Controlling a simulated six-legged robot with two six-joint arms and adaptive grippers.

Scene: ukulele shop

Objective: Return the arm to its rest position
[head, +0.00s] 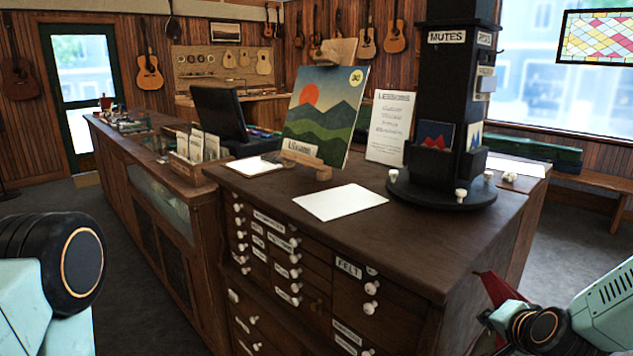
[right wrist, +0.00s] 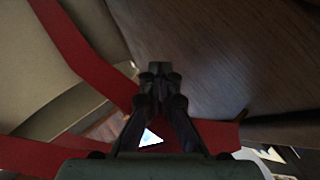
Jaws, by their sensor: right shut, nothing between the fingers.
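My right arm (head: 605,305) comes in at the lower right of the head view, beside the wooden drawer cabinet (head: 425,230). My right gripper (right wrist: 160,78) shows in the right wrist view with its dark fingers together and nothing between them. In the head view only a small dark part of it shows near the bottom edge, beside a red pointed thing (head: 498,288). Red strips (right wrist: 75,45) and pale panels cross the left of the wrist view. A teal and black part of my left arm (head: 75,260) shows at the left, but its gripper is out of view.
The cabinet top holds a landscape picture (head: 322,115) on a small stand, a white sheet (head: 340,202), a lessons sign (head: 391,128) and a black display tower (head: 450,120). A long counter (head: 120,150) runs behind to the left. Grey floor is open at the left.

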